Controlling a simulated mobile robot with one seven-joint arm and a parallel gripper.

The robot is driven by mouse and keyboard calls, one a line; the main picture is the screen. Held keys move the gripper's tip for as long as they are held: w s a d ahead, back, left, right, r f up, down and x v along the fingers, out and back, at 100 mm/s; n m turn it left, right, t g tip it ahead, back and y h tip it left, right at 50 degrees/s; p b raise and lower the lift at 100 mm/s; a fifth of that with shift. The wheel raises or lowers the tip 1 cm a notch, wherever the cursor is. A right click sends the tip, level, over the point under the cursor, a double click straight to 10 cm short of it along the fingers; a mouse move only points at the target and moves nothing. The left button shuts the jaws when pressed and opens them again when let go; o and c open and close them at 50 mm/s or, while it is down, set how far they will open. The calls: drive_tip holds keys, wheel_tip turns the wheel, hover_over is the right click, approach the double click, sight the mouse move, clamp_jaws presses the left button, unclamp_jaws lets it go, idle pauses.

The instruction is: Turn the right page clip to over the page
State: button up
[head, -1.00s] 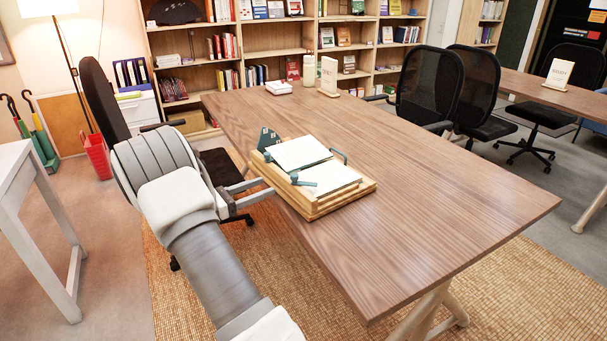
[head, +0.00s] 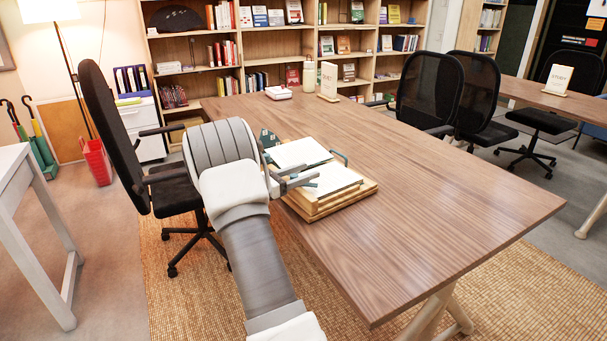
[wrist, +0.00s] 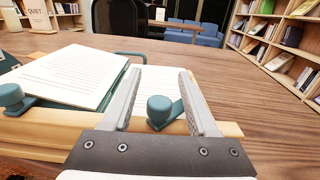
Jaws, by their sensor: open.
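The open book (head: 300,153) lies on a wooden stand (head: 335,205) at the table's left edge; its white pages (wrist: 75,72) show in the wrist view. The right page clip (wrist: 159,112) is a teal round knob with a short arm pointing right, at the stand's near rim. My gripper (wrist: 160,74) is open, with one finger on each side of this clip; contact cannot be told. A second teal clip (wrist: 12,96) sits at the left, by the raised page stack. In the head view my gripper (head: 303,181) covers part of the stand's near side.
The wooden table (head: 430,190) is clear right of the stand. A teal wire loop (wrist: 130,57) stands behind the pages. A black chair (head: 110,130) is left of my arm. A sign (head: 328,80) and a bottle stand at the table's far end.

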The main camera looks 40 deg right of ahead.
clamp_jaws()
drive_tip(key=shift+n+t, duration=0.3)
drive_tip(key=shift+t, duration=0.2)
drive_tip(key=shift+w+n+t, duration=0.2)
drive_tip(key=shift+n+t, duration=0.4)
drive_tip(key=shift+t, duration=0.3)
drive_tip(key=n+t, duration=0.1)
drive_tip(key=t, duration=0.1)
drive_tip(key=n+t+b, duration=0.1)
drive_tip(key=n+t, duration=0.1)
drive_tip(key=t, duration=0.1)
drive_tip(key=shift+w+a+f, duration=0.1)
drive_tip(key=shift+w+f, duration=0.1)
drive_tip(key=shift+w, duration=0.2)
drive_tip(key=n+t+y+b, duration=0.1)
drive_tip(key=n+t+b, duration=0.1)
drive_tip(key=t, duration=0.1)
drive_tip(key=shift+w+a+n+t+y, duration=0.1)
drive_tip(key=shift+w+n+t+y, duration=0.2)
drive_tip(key=shift+y, duration=0.1)
drive_tip(key=shift+w+n+t+y+b, duration=0.15)
drive_tip(key=shift+n+t+y+b, duration=0.4)
drive_tip(key=shift+t, duration=0.25)
drive_tip(key=shift+w+a+r+n+t, duration=0.1)
drive_tip(key=shift+r+n+t, duration=0.05)
drive_tip(key=shift+n+t, duration=0.25)
